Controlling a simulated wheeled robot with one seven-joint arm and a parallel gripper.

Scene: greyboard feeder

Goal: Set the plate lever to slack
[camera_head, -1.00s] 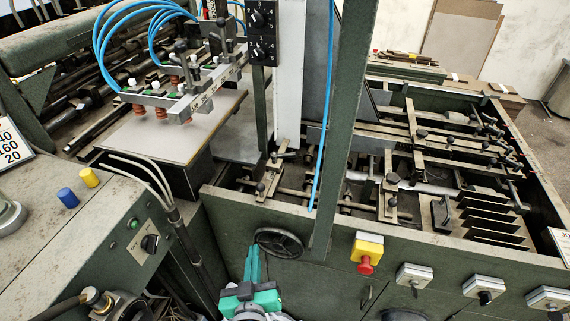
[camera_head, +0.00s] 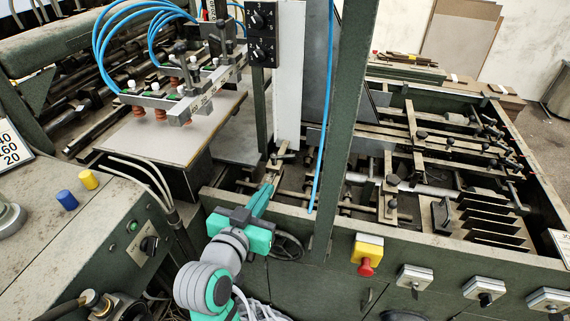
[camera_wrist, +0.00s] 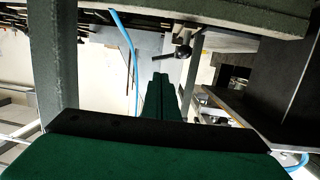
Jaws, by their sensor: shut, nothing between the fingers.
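My gripper (camera_head: 271,178) has its long green fingers pressed together and empty. It reaches over the front rail of the feeder frame. Its tip is close to a small brass-coloured clamp piece (camera_head: 283,151) at the foot of the pale upright plate. In the wrist view the fingertips (camera_wrist: 161,80) lie a little below and left of a dark lever with a round knob (camera_wrist: 183,52), apart from it in the picture. No label shows, so I cannot tell for sure that this is the plate lever, nor its setting.
A green upright post (camera_head: 342,130) and a blue hose (camera_head: 322,120) stand just right of my gripper. A black handwheel (camera_head: 288,246) sits below my arm, partly covered. A red stop button (camera_head: 366,268) is on the front panel. The suction-cup bar (camera_head: 180,98) is up left.

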